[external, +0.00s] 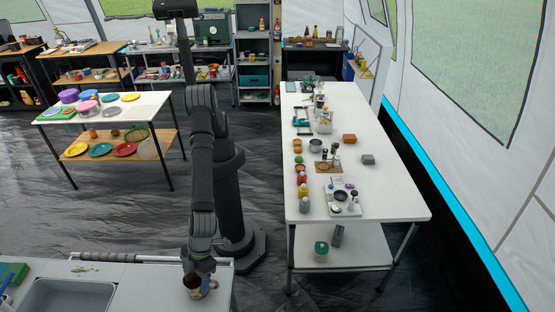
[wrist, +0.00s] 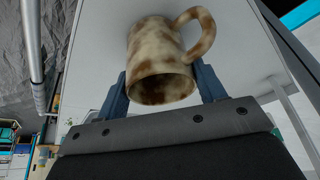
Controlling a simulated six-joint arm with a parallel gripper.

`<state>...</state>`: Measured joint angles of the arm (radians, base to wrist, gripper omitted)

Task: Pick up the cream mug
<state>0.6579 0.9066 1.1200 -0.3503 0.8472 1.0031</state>
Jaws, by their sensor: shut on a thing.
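The cream mug (wrist: 157,50) has brown blotches and a looped handle. In the wrist view its dark open mouth faces the camera, and its handle points to the upper right. My gripper (wrist: 163,84) has one blue finger on each side of the mug and is shut on it. In the external view the mug (external: 193,284) shows small at the bottom, under my gripper (external: 197,270), over the light counter (external: 120,285). I cannot tell whether it touches the counter.
A grey sink (external: 70,295) is set in the counter to the left of the mug. A grey bar (external: 140,258) runs along the counter's far edge. A long white table (external: 375,195) with several small items stands to the right, and a smaller table (external: 150,103) with plates and bowls stands back left.

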